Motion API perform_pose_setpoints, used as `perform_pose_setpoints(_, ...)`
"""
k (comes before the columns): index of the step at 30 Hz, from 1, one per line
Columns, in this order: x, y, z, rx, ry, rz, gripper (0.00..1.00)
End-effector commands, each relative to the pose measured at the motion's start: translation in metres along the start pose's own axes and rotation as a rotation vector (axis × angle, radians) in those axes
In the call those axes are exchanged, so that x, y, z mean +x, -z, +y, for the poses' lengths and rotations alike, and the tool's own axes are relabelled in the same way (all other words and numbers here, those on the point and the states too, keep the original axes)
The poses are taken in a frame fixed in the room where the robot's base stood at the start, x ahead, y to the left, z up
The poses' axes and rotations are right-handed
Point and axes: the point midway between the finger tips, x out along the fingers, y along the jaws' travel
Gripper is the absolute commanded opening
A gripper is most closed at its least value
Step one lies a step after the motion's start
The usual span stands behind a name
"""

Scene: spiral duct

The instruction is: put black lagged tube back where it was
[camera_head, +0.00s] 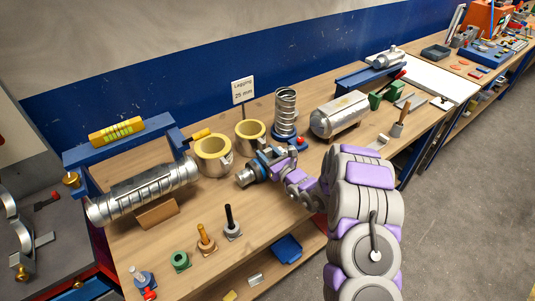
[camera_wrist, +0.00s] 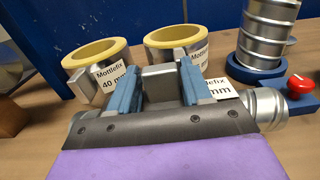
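My gripper (camera_head: 268,157) is over the middle of the bench; its blue fingers (camera_wrist: 160,82) show in the wrist view. They close from both sides on a grey block that seems to belong to a silver-jacketed tube, which looks like the black lagged tube (camera_head: 244,178). One dark, silver-rimmed end shows in the head view; a silver end (camera_wrist: 268,106) and a partly hidden "mm" label show in the wrist view. My gripper hides most of it. I cannot tell whether it touches the bench. Two yellow-lagged tubes (camera_head: 213,147) (camera_head: 250,130) stand upright behind.
A "Lagging 25 mm" sign (camera_head: 243,92) stands behind. A ribbed silver duct on a blue base (camera_head: 285,108) and a silver cylinder (camera_head: 340,115) are to the right. A long spiral duct (camera_head: 145,190) lies left. Upright posts, one black (camera_head: 229,217), stand in front. Some bench between is bare.

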Motion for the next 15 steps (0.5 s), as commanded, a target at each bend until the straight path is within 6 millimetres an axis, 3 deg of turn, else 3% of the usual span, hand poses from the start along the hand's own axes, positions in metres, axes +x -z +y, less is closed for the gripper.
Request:
perform_pose_setpoints(5, -0.0007, 0.0, -0.0012, 0.001, 0.0, 0.0, 0.66)
perform_pose_setpoints(15, -0.0014, -0.0023, -0.0002, 0.0, -0.001, 0.001, 0.66)
